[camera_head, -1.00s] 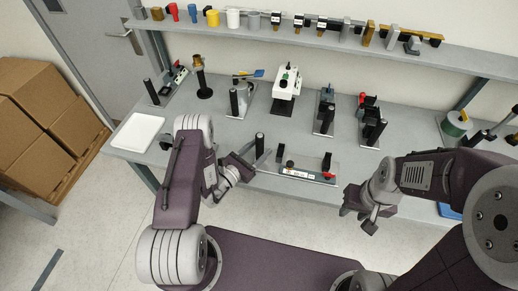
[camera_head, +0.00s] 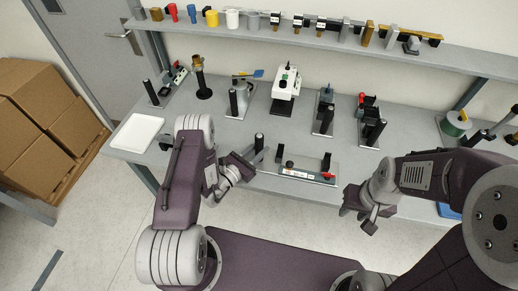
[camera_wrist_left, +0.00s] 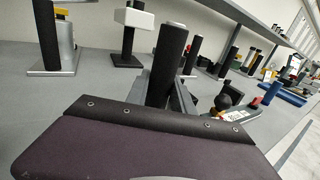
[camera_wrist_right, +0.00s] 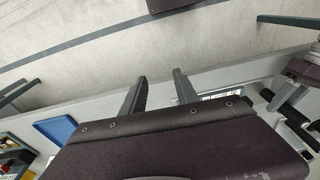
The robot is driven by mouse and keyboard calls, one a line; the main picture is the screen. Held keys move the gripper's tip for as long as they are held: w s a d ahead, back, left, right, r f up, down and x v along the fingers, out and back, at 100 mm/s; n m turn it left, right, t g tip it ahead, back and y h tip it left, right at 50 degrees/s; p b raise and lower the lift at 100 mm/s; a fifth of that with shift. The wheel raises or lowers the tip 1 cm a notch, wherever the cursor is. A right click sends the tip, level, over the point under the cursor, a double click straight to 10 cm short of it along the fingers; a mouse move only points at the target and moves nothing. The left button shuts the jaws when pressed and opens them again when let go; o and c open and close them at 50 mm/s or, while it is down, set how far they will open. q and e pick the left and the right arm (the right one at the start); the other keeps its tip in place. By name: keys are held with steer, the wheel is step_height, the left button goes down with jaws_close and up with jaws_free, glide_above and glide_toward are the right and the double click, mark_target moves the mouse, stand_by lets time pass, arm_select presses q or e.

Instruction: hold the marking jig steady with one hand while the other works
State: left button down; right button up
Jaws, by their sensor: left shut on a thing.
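The fixture that I take for the marking jig (camera_head: 308,174) lies near the front edge of the bench. It is a long narrow plate with a label, a dark knob, a black block and a red tip. A black upright post (camera_head: 259,141) stands at its left end. My left gripper (camera_head: 257,156) is shut on this post, which also shows upright between the fingers in the left wrist view (camera_wrist_left: 168,62). My right gripper (camera_head: 357,213) hangs in front of the bench, right of the jig and apart from it. In the right wrist view its fingers (camera_wrist_right: 161,93) are spread and empty.
Several fixtures with black posts stand behind the jig, including a white device (camera_head: 287,84). A white tray (camera_head: 136,133) lies at the bench's left end. A shelf (camera_head: 220,31) with small parts runs along the back. A blue tray (camera_wrist_right: 56,129) shows in the right wrist view.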

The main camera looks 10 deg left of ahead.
stand_by(0.9)
steer(key=shift+o, duration=1.3)
steer(key=w+a+r+m, duration=0.2)
steer(key=w+r+m, duration=0.4)
steer(key=w+m, duration=0.3)
steer(key=g, duration=0.1)
glide_above(290, 162)
step_height(290, 162, down, 4)
steer(key=r, duration=0.1)
step_height(290, 162, down, 12)
steer(key=shift+f, duration=0.25)
